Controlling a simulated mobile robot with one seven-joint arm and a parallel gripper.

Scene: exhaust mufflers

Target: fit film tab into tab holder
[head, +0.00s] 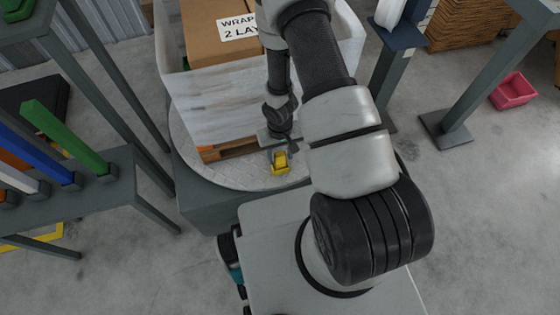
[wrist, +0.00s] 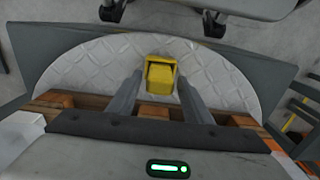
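A small yellow block-like piece (head: 280,162) with a recess sits on the round turntable (head: 235,180) near its front edge. It also shows in the wrist view (wrist: 160,74). I cannot tell for sure whether it is the tab holder or the film tab. My gripper (wrist: 160,83) points down at it. Its two grey fingers stand apart, one to each side of the yellow piece's near end, with nothing visibly clamped. I cannot tell whether they touch it. In the head view my gripper (head: 279,146) is partly hidden by my wrist. No separate film tab can be made out.
A carton (head: 218,45) stands within whitish film (head: 215,105) on a wooden pallet (head: 230,150), close behind my gripper. A rack with coloured bars (head: 70,140) stands left, grey posts (head: 480,85) right. A red bin (head: 512,91) lies on the floor.

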